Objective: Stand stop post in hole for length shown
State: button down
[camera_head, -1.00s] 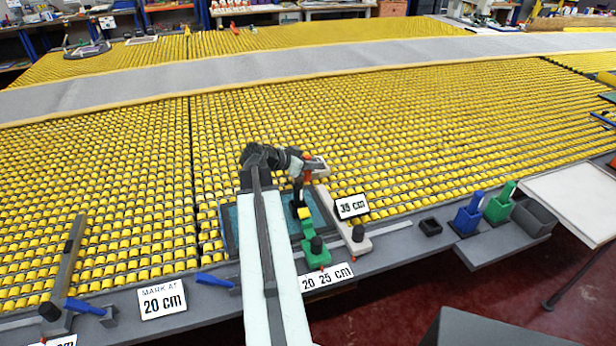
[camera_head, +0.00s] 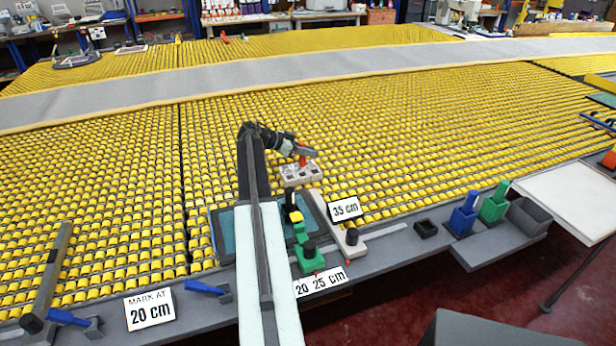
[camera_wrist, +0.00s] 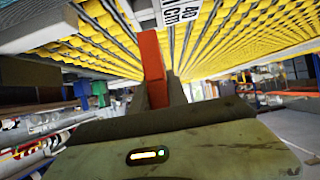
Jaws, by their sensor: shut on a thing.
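An orange-red post (camera_wrist: 152,62) stands up from between my jaws in the wrist view. My gripper (camera_head: 301,153) is shut on it; in the head view only a small orange part of it shows. A pale block with dark holes (camera_head: 300,176) is just below the post; I cannot tell whether they touch. A sign reading "MARK AT 20 cm" (camera_head: 150,309) stands at the front edge. Other signs read "35 cm" (camera_head: 345,208) and "20 25 cm" (camera_head: 320,283). A sign reading "40 cm" (camera_wrist: 184,12) shows in the wrist view.
A green clamp-like piece (camera_head: 308,259) and a white bar with a black knob (camera_head: 351,240) sit in front of the yellow roller bed (camera_head: 420,140). Blue (camera_head: 465,215) and green (camera_head: 494,206) holders stand to the right. A dark slanted bar (camera_head: 50,275) lies at left.

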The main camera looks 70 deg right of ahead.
aim_at(305, 165)
notch_tip(305, 165, down, 7)
jog(key=b, duration=0.5)
jog(key=shift+r, duration=0.15)
jog(key=c, duration=1.7)
grip_release()
jog(key=shift+f, duration=0.2)
jog(key=o, duration=0.4)
